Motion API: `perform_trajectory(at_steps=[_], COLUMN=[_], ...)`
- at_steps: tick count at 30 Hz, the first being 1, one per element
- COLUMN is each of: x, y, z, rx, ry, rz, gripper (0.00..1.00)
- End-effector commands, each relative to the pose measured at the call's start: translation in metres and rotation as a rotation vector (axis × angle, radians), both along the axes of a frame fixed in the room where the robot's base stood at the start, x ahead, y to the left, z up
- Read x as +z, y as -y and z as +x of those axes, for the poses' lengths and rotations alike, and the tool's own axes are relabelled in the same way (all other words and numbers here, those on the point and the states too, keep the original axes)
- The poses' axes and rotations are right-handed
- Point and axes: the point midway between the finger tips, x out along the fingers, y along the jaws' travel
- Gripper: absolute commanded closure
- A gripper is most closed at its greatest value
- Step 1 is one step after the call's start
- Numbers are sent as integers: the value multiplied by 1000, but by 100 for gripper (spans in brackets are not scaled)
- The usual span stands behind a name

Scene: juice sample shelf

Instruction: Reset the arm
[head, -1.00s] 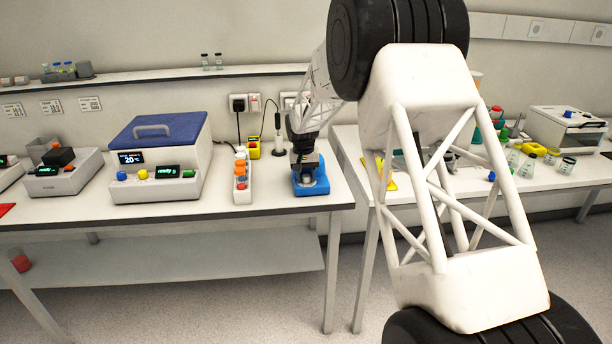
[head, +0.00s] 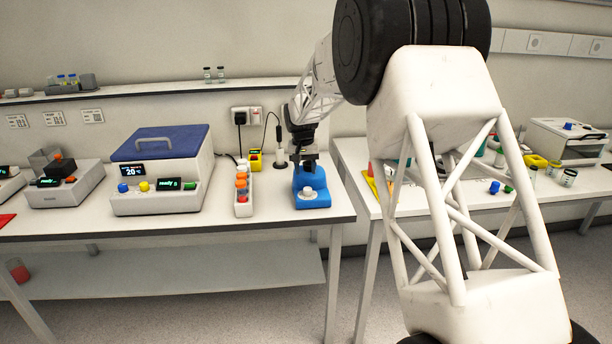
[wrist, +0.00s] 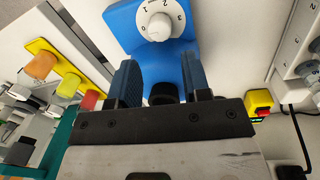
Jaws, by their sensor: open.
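My gripper (head: 304,158) is above the rear part of a small blue device (head: 313,199) with a white dial, near the right end of the left bench. In the wrist view my gripper (wrist: 166,82) is open, its two blue-padded fingers apart. The blue device (wrist: 121,22) and its numbered white dial (wrist: 158,24) lie beyond the fingertips. A dark round part (wrist: 163,92) of the device shows between the fingers, with nothing seen gripped. Whether the fingers touch the device cannot be told.
A rack of orange and white capped items (head: 242,190) stands left of the blue device. A blue-lidded machine (head: 160,170) is further left. A second bench on the right holds caps and jars, partly hidden by my arm.

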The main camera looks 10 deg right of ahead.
Motion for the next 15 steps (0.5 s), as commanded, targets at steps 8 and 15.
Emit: perform_trajectory(at_steps=[8,15], x=[2,5], y=[0,1], z=[0,-3], rx=[0,1], ry=[0,2], rz=[0,1], gripper=[56,56])
